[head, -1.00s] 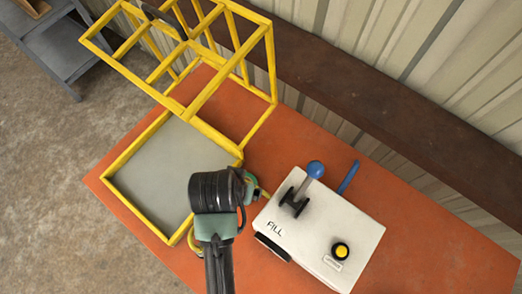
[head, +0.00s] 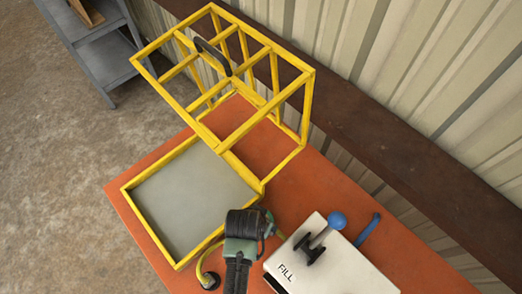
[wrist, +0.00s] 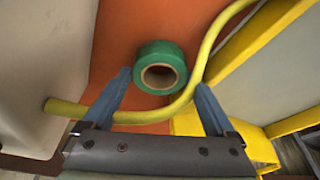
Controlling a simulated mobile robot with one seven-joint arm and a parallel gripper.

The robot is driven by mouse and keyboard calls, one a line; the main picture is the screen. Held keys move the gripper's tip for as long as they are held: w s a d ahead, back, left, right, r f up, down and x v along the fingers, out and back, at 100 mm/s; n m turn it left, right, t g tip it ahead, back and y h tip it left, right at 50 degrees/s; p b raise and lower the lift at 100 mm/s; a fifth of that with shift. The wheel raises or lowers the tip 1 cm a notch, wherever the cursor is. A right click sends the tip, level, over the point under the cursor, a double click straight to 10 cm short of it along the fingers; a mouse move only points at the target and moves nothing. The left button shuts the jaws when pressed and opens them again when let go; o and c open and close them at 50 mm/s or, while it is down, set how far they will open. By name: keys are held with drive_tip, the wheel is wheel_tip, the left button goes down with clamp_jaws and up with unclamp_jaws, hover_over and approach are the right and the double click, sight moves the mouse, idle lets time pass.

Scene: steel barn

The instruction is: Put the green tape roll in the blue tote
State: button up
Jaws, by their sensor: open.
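The green tape roll (wrist: 160,50) lies on the orange tabletop (wrist: 115,35) in the wrist view, its hole facing the camera. My gripper (wrist: 162,80) is open, with one blue-grey finger to each side of the roll's near part. The fingers look apart from the roll, and I cannot tell how high they are above the table. A yellow hose (wrist: 150,116) crosses between the fingers on the near side of the roll. In the head view my arm hides the roll and the fingertips. I see no blue tote in either current view.
A yellow barred cage (head: 213,143) with a grey floor (head: 190,195) stands on the bench to the left, its barred part raised. A white FILL box (head: 335,265) with a blue-knobbed lever (head: 336,220) is at right. A grey shelf (head: 100,55) stands at upper left.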

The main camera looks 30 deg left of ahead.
drive_tip(key=shift+w+f, duration=0.15)
drive_tip(key=shift+f, duration=0.5)
drive_tip(key=shift+c, duration=0.3)
drive_tip(key=shift+r, duration=0.15)
drive_tip(key=c, duration=1.1)
